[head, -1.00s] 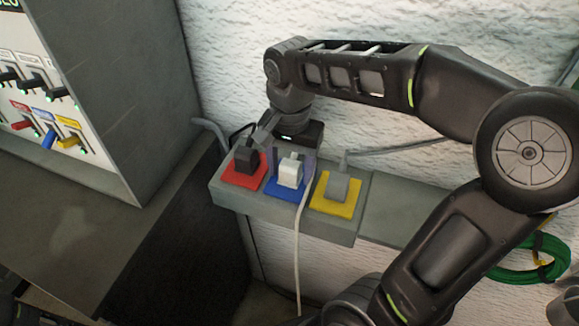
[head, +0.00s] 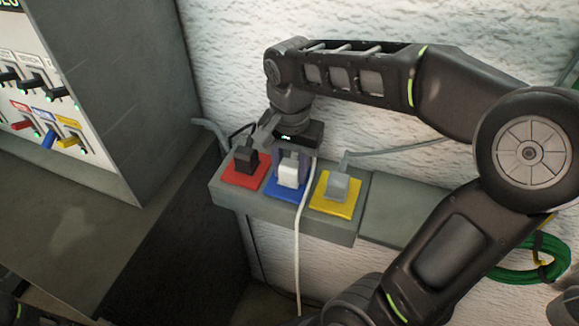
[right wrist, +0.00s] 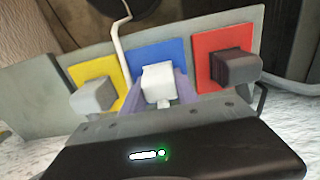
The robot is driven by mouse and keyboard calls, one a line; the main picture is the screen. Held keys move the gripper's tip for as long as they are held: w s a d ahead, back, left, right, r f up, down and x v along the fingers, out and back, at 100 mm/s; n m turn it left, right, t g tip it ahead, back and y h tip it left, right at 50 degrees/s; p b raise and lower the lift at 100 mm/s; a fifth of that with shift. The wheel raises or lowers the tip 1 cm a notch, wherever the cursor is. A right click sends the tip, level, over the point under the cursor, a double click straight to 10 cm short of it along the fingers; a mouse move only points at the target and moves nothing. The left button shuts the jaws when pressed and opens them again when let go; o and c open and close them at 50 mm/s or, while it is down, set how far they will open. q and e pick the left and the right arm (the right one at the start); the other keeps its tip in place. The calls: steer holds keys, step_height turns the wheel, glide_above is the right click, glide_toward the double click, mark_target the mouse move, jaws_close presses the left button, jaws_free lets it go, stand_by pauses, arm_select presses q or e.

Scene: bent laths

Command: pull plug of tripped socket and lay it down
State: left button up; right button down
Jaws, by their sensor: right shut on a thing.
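A grey socket strip (head: 230,197) carries red (head: 236,178), blue (head: 285,194) and yellow (head: 335,206) plates, each with a plug. The black plug (head: 246,160) is on red, the white plug (head: 289,172) on blue, the grey plug (head: 337,187) on yellow. My right gripper (right wrist: 161,92) is shut on the white plug, with a purple finger on each side. The plug appears still at the blue plate; any gap is not clear. My left gripper is out of view.
The white cord (head: 298,235) hangs down in front of the strip. A grey ledge (head: 395,212) to the right is bare. A coiled green cable (head: 530,262) hangs farther right. The rough white wall (head: 230,60) stands close behind.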

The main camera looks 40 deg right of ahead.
mark_target(291, 162)
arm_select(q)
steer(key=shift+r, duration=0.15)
arm_select(e)
steer(key=shift+r, duration=0.2)
